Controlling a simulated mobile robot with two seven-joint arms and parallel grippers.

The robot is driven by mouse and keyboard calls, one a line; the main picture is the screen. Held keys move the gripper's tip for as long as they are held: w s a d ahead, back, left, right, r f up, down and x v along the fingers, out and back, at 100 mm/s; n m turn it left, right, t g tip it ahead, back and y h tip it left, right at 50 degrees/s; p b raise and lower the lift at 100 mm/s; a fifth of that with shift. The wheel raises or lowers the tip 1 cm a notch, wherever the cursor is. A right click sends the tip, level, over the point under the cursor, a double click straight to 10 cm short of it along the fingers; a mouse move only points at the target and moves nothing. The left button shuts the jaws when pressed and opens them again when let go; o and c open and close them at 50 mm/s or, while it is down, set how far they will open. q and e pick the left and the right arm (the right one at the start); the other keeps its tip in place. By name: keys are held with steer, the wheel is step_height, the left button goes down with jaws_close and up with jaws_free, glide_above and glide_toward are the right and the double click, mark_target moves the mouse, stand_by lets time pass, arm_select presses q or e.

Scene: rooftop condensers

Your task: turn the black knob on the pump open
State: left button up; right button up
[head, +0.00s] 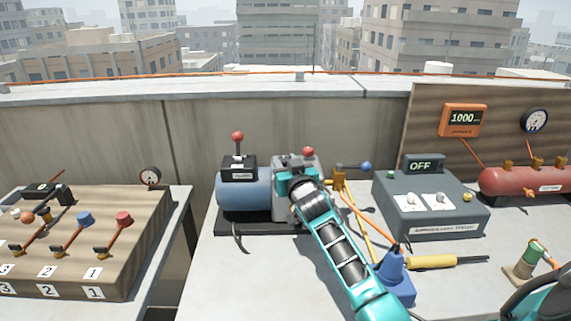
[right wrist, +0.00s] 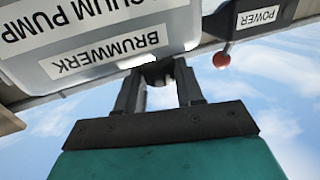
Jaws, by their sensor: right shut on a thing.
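The pump (head: 243,192) has a blue cylinder and a grey head and stands on a black base on the table. In the right wrist view its grey housing (right wrist: 105,35) appears upside down, with the labels "VACUUM PUMP" and "BRUMWERK". The black knob (right wrist: 157,76) sticks out from that housing, largely covered by the fingers. My right gripper (right wrist: 157,71) is shut on it, one finger on each side. In the head view my right arm covers the knob and the fingertips. My left gripper is not in view.
A black switch box (head: 238,166) with a red-ball lever sits on the pump. Another red ball (head: 308,151) and a brass valve with a blue ball (head: 366,166) are close by. A grey "OFF" unit (head: 425,200) stands right. A blue bottle-like item (head: 394,279) stands beside my arm.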

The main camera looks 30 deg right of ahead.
steer(key=shift+d+r+n+y+p, duration=0.15)
steer(key=shift+n+y+p, duration=0.25)
steer(key=shift+y+p, duration=0.2)
steer(key=shift+d+n+y+p, duration=0.1)
steer(key=shift+n+y+p, duration=0.35)
steer(key=shift+y, duration=0.35)
steer(key=n+y, duration=0.2)
steer(key=shift+d+t+y, duration=0.2)
steer(key=shift+t+y, duration=0.1)
steer(key=shift+y, duration=0.1)
steer(key=n+y, duration=0.1)
steer(key=n+y+b, duration=0.1)
steer(key=y, duration=0.1)
steer(key=n+y, duration=0.1)
steer(key=shift+d+g+y, duration=0.25)
steer(key=shift+g+y, duration=0.05)
steer(key=shift+g, duration=0.1)
steer(key=shift+w+d+n+g+y+b, duration=0.1)
steer(key=shift+n+g+y+b, duration=0.5)
steer(key=shift+n+y+b, duration=0.5)
steer(key=shift+w+n+g+y+b, duration=0.1)
steer(key=shift+n+g+y+b, duration=0.5)
steer(key=shift+y, duration=0.9)
steer(key=o, duration=1)
steer(key=shift+o, duration=0.2)
steer(key=shift+s, duration=0.1)
